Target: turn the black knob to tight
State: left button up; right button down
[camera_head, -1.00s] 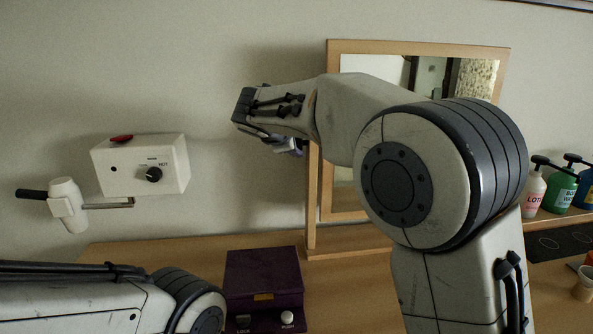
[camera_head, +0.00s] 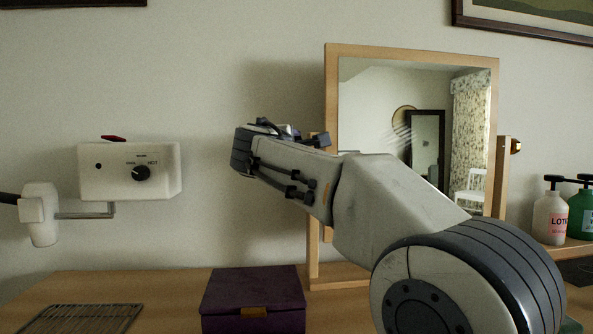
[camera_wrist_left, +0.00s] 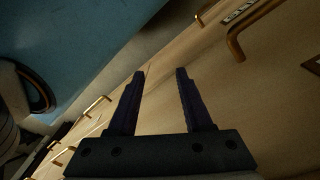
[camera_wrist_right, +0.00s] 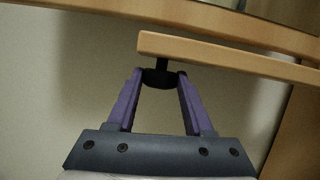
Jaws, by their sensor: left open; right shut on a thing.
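In the right wrist view, a small black knob (camera_wrist_right: 160,79) sits on a short dark stem at a wooden bar (camera_wrist_right: 225,58) of the mirror stand. My right gripper (camera_wrist_right: 160,73) is shut on it, one purple finger at each side. In the head view, my right wrist is at the left side of the tilting mirror (camera_head: 420,140) and hides most of the fingers. I see no readable tight mark. My left gripper (camera_wrist_left: 160,74) is open and empty in the left wrist view, above a wooden front with brass handles. It is outside the head view.
A white wall box (camera_head: 115,178) has its own black dial (camera_head: 141,173); a hair dryer (camera_head: 40,215) hangs beside it. A purple box (camera_head: 250,292) and a wire rack (camera_head: 85,319) lie on the wooden top. Pump bottles (camera_head: 551,216) stand right. My right arm covers the mirror's lower part.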

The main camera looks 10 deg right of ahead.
pick_arm(q)
jog(key=shift+f+b, duration=0.9)
jog(key=shift+f, duration=0.5)
pick_arm(e)
jog(key=shift+t, duration=0.4)
jog(key=shift+c, duration=1.5)
grip_release()
pick_arm(q)
jog(key=shift+f+b, duration=0.7)
jog(key=shift+b, duration=0.05)
pick_arm(e)
jog(key=v, duration=1)
jog(key=shift+s+a, duration=0.2)
jog(key=shift+s, duration=0.05)
